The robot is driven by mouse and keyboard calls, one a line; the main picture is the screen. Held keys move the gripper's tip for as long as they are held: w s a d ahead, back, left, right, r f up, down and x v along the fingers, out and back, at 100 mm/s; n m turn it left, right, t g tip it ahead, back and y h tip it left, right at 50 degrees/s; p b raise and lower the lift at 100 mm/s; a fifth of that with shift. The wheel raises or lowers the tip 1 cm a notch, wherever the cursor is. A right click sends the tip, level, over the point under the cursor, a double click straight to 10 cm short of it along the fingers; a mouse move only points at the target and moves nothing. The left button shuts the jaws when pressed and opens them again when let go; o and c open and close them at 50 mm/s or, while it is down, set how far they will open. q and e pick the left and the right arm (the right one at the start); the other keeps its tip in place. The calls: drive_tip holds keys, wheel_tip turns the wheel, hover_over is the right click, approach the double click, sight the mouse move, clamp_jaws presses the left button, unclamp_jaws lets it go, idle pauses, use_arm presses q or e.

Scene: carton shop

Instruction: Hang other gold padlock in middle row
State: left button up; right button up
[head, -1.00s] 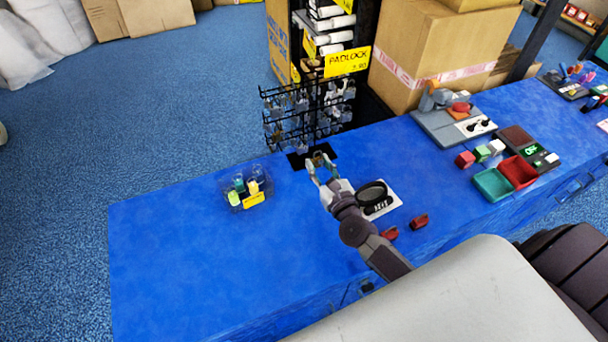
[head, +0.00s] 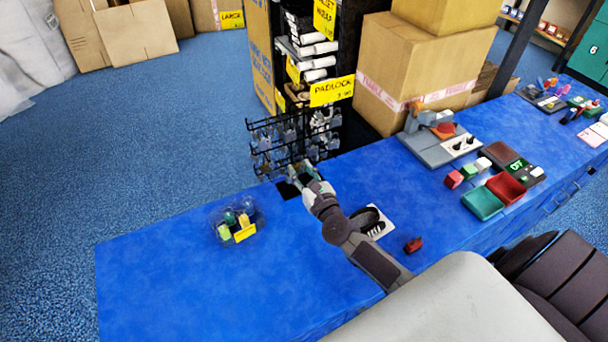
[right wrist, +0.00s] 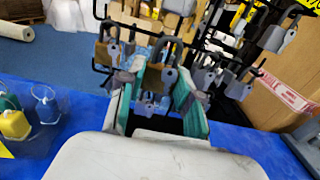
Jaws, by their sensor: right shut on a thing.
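The wire padlock rack (head: 262,128) stands at the far edge of the blue counter, with several padlocks hanging on its rows. My right gripper (head: 298,168) is at the front of the rack's lower part. In the right wrist view, its green-padded fingers (right wrist: 158,85) are around a gold padlock (right wrist: 156,54), partly hidden among hanging grey padlocks and keys. I cannot tell whether its shackle is on a hook. Another gold-brown padlock (right wrist: 104,52) hangs to the left in the wrist view. My left gripper is not in view.
A clear tray (head: 216,233) with yellow and green items stands left of my right arm. A black item on a white card (head: 372,222) and a red item (head: 413,245) lie to its right. Cartons (head: 425,65) stand behind the counter. The counter's left front is clear.

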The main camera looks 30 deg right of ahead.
drive_tip(key=w, duration=0.1)
drive_tip(key=w+b, duration=0.1)
drive_tip(key=w, duration=0.2)
drive_tip(key=shift+w+d+f, duration=0.15)
drive_tip(key=shift+w+f, duration=0.15)
drive_tip(key=shift+f, duration=0.1)
drive_tip(key=shift+w+f+b, duration=0.1)
drive_tip(key=shift+w+b, duration=0.2)
drive_tip(key=shift+b, duration=0.25)
idle(0.3)
drive_tip(key=o, duration=1.1)
